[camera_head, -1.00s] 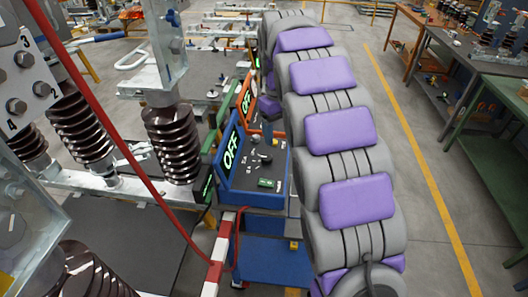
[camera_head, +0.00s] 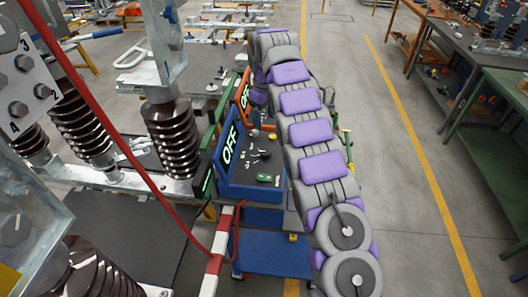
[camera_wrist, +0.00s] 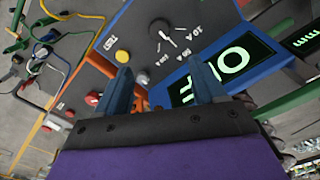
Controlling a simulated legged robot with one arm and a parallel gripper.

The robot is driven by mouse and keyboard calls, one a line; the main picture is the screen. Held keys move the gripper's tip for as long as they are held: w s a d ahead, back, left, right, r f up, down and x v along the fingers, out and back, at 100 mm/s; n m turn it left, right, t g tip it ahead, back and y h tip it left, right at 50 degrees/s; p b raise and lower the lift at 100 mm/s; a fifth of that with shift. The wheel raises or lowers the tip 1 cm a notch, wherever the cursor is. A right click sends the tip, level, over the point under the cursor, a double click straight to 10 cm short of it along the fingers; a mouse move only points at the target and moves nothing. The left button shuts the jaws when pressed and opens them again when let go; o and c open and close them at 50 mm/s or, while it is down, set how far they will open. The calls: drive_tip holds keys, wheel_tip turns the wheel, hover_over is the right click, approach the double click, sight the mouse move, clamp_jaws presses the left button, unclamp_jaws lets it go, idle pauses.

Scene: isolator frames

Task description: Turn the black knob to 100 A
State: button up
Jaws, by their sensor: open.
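The black knob (camera_wrist: 160,29) sits on the dark panel of the blue box and shows near the top of the wrist view. It has a light pointer and white scale markings around it, including 10 A (camera_wrist: 195,31); its exact setting is hard to read. My gripper (camera_wrist: 161,68) is open and empty. Its two fingers are apart and appear below the knob in the wrist view, not around it. In the head view the blue box (camera_head: 248,193) stands left of my arm, with a green OFF display (camera_head: 230,145). My gripper is not clearly visible there.
An orange-edged box (camera_head: 243,96) with another OFF display stands behind the blue one. A yellow button (camera_wrist: 122,56) is near the knob. Ribbed brown insulators (camera_head: 172,140) and a red cable (camera_head: 110,130) are at left.

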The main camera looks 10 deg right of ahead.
sight(265, 151)
wheel_tip(265, 151, down, 16)
drive_tip(key=b, duration=0.3)
drive_tip(key=shift+r, duration=0.2)
drive_tip(key=c, duration=1.1)
